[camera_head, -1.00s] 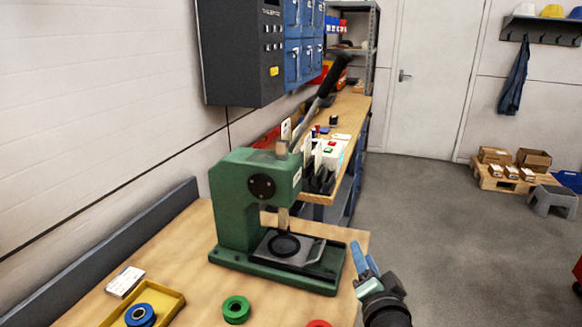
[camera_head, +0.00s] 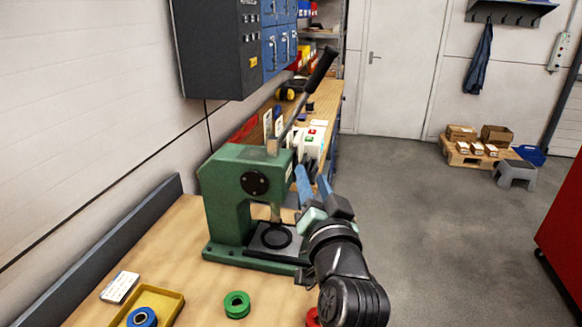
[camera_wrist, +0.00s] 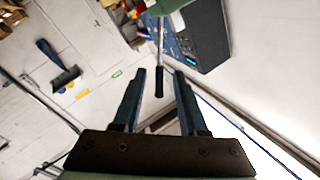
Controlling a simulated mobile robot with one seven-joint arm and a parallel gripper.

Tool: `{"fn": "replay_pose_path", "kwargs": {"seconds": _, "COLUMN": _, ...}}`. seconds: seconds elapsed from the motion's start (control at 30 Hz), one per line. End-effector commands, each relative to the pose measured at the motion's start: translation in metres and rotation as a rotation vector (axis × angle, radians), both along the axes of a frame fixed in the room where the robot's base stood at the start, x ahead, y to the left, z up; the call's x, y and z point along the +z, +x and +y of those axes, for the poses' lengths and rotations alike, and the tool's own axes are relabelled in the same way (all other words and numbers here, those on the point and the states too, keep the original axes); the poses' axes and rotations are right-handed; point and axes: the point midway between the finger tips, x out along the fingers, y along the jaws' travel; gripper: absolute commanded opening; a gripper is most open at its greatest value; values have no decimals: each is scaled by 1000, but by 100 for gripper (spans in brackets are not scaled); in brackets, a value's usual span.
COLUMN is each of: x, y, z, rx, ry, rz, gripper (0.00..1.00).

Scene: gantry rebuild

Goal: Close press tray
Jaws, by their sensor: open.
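The green arbor press (camera_head: 226,190) stands on the wooden bench, its long lever with a black grip (camera_head: 321,68) slanting up to the right. Its grey tray (camera_head: 258,248), with a black ring on it, lies at the base under the ram. My arm hides the tray's right end in the head view. My gripper (camera_head: 313,175) is open and empty, raised just right of the press with its blue fingers pointing up. In the wrist view, the lever's black grip shows beyond and between the open fingers (camera_wrist: 160,72); the tray is not seen there.
A yellow bin (camera_head: 168,300) with a blue ring (camera_head: 142,317), a white card (camera_head: 119,287) and a green ring (camera_head: 237,305) lie on the bench before the press. A red ring (camera_head: 312,318) is partly behind my arm. Open floor (camera_head: 440,240) lies to the right.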

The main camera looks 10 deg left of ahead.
Motion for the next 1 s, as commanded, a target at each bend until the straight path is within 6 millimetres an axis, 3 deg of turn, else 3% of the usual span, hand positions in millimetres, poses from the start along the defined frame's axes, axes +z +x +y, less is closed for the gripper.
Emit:
{"fn": "replay_pose_path", "kwargs": {"seconds": 0.2, "x": 17, "y": -4, "z": 0, "rx": -9, "ry": -23, "rz": -29, "gripper": 42}}
{"fn": "replay_pose_path", "kwargs": {"seconds": 0.6, "x": 19, "y": -4, "z": 0, "rx": -11, "ry": -27, "rz": -32, "gripper": 42}}
{"fn": "replay_pose_path", "kwargs": {"seconds": 0.67, "x": 27, "y": -6, "z": 1, "rx": -14, "ry": -36, "rz": -49, "gripper": 42}}
{"fn": "replay_pose_path", "kwargs": {"seconds": 0.77, "x": 60, "y": -18, "z": 2, "rx": -37, "ry": -86, "rz": -121, "gripper": 42}}
{"fn": "replay_pose_path", "kwargs": {"seconds": 0.87, "x": 116, "y": -44, "z": 2, "rx": -89, "ry": -169, "rz": -250, "gripper": 42}}
{"fn": "replay_pose_path", "kwargs": {"seconds": 1.0, "x": 201, "y": -103, "z": 0, "rx": -202, "ry": -288, "rz": -460, "gripper": 42}}
